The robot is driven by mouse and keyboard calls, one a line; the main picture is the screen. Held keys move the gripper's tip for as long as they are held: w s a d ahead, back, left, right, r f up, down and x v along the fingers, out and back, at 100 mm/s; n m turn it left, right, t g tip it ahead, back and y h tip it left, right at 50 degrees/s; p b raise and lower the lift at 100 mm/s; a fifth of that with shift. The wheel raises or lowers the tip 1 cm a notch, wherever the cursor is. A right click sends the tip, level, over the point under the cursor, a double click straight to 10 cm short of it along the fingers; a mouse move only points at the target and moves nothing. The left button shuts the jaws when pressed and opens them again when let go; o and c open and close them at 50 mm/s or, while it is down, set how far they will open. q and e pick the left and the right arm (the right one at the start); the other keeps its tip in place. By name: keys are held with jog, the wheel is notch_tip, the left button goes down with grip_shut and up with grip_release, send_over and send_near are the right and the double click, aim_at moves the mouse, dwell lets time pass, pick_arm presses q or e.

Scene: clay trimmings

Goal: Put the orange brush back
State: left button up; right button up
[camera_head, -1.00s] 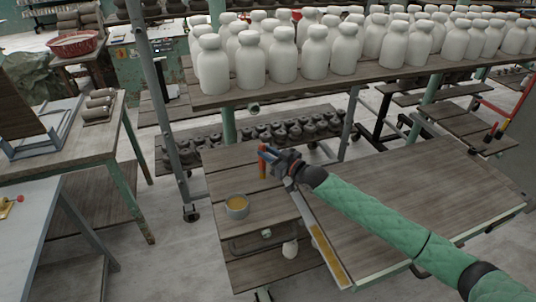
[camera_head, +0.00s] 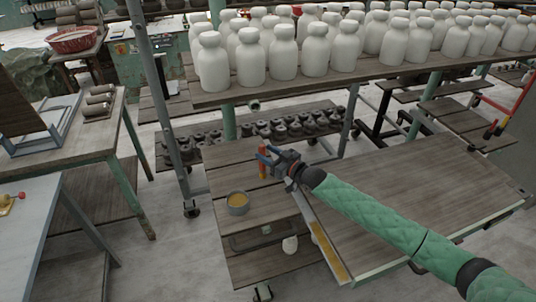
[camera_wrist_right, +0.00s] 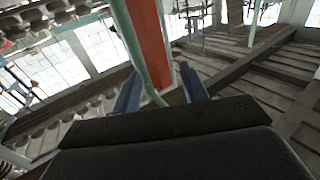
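The orange brush (camera_head: 262,162) stands upright at the far right part of the small slatted wooden stand (camera_head: 225,180). My right gripper (camera_head: 266,155) is beside its upper part, with its blue fingers apart. In the right wrist view the orange brush (camera_wrist_right: 150,45) rises just beyond the gap between the open fingers of the right gripper (camera_wrist_right: 160,92). The fingers do not appear to press on it. The brush's lower end is hidden from the wrist camera. My left gripper is not in view.
A grey pot with ochre contents (camera_head: 238,203) sits on the stand in front of the brush. A shelf of white bottles (camera_head: 316,55) is above and behind. A large wooden table (camera_head: 430,190) is to the right, under my right arm. A white jar (camera_head: 290,244) is lower down.

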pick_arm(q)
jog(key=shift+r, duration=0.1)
pick_arm(e)
jog(key=shift+r, duration=0.1)
jog(key=shift+s+d, duration=0.25)
jog(key=shift+d, duration=0.1)
jog(key=shift+f+b+v, duration=0.2)
jog(key=shift+b+v, duration=0.45)
jog(key=shift+v, duration=0.4)
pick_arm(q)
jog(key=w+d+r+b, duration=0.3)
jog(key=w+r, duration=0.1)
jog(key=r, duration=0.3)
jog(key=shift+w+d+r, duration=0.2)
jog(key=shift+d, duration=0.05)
pick_arm(e)
jog(key=v, duration=0.9)
jog(key=shift+r, duration=0.2)
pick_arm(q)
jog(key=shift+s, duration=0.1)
pick_arm(e)
jog(key=shift+s+f, duration=0.1)
jog(key=shift+s, duration=0.05)
